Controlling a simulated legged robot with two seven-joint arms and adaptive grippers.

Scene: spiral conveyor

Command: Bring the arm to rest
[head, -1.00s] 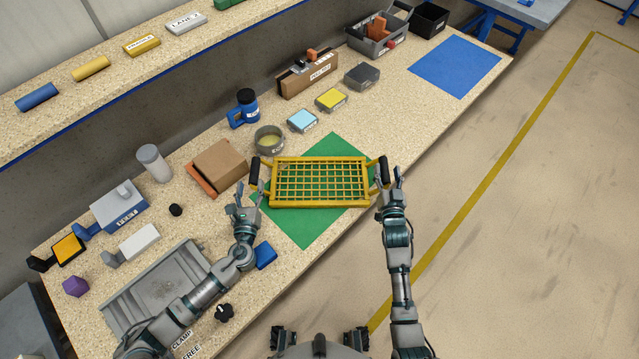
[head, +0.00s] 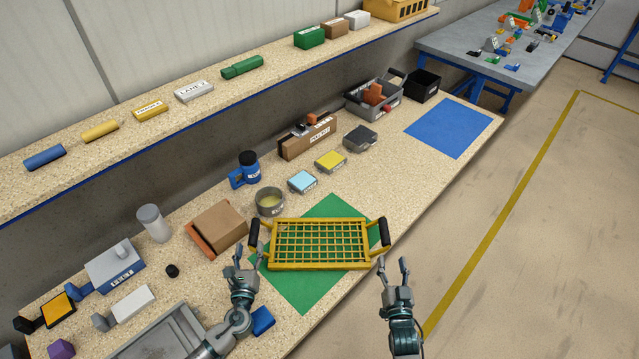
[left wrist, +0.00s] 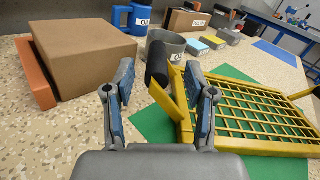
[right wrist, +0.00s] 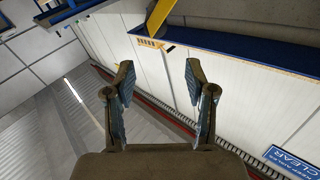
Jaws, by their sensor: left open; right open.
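A yellow grid tray (head: 320,266) with two black handles lies on a green mat (head: 305,296) on the speckled bench. My left gripper (head: 247,254) is open and empty just short of the tray's left handle (head: 253,236). In the left wrist view, that handle (left wrist: 157,62) appears beyond and between the open fingers (left wrist: 158,72). My right gripper (head: 392,266) is open and empty, off the bench's front edge and below the right handle (head: 384,232) in the picture. In the right wrist view, its fingers (right wrist: 158,70) are apart with nothing between them.
A grey ribbed tray (head: 180,318) lies near my left arm. A blue mat (head: 450,127) is bare at the far right. The floor right of the bench is clear.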

